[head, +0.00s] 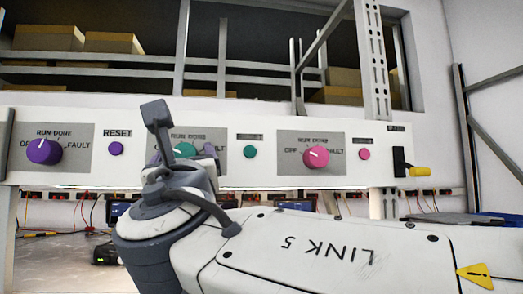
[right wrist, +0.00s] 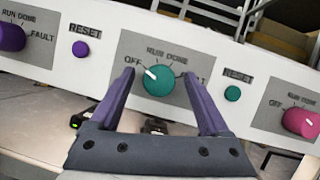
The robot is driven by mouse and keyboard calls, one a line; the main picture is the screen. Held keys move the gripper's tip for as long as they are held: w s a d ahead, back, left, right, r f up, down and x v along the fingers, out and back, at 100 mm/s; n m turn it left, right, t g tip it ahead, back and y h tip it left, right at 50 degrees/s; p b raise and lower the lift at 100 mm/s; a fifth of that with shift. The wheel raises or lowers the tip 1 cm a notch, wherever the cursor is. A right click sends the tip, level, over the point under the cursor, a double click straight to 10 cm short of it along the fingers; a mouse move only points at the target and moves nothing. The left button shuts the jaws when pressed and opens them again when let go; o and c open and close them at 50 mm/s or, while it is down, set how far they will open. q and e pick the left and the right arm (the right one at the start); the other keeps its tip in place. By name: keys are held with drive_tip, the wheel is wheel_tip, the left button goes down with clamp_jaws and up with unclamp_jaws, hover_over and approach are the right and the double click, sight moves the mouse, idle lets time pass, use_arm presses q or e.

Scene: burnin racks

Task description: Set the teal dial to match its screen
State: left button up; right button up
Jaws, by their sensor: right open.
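The teal dial (right wrist: 158,82) sits on a grey plate marked OFF, RUN, DONE and FAULT in the right wrist view. Its white mark points up and left, toward the OFF side. In the head view the teal dial (head: 185,149) is partly hidden behind my right arm. My right gripper (right wrist: 159,74) is open, with one purple-grey finger on each side of the dial; I cannot tell whether they touch it. In the head view only bits of the right gripper (head: 183,154) show. My left gripper is not in view. I cannot make out the teal dial's screen.
A purple dial (head: 44,151) is to the left and a pink dial (head: 316,157) to the right on the same white panel (head: 240,177). Small reset buttons, including a teal one (head: 250,152), sit between them. Shelves with boxes (head: 48,37) are behind.

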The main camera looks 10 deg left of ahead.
drive_tip(key=shift+c, duration=0.3)
clamp_jaws()
drive_tip(key=m+h+b, duration=0.1)
drive_tip(key=m+b, duration=0.1)
drive_tip(key=m, duration=0.1)
drive_tip(key=m+t+h+b, duration=0.1)
drive_tip(key=m+h, duration=0.1)
drive_tip(key=m, duration=0.1)
drive_tip(key=m+h+b, duration=0.1)
drive_tip(key=m+b, duration=0.1)
drive_tip(key=m, duration=0.1)
drive_tip(key=shift+a+f+h+b, duration=0.15)
drive_tip(key=shift+h+b, duration=0.15)
drive_tip(key=shift+m+t+h, duration=0.3)
drive_tip(key=shift+m+h, duration=0.8)
drive_tip(key=shift+m, duration=1.1)
drive_tip(key=shift+o, duration=0.3)
unclamp_jaws()
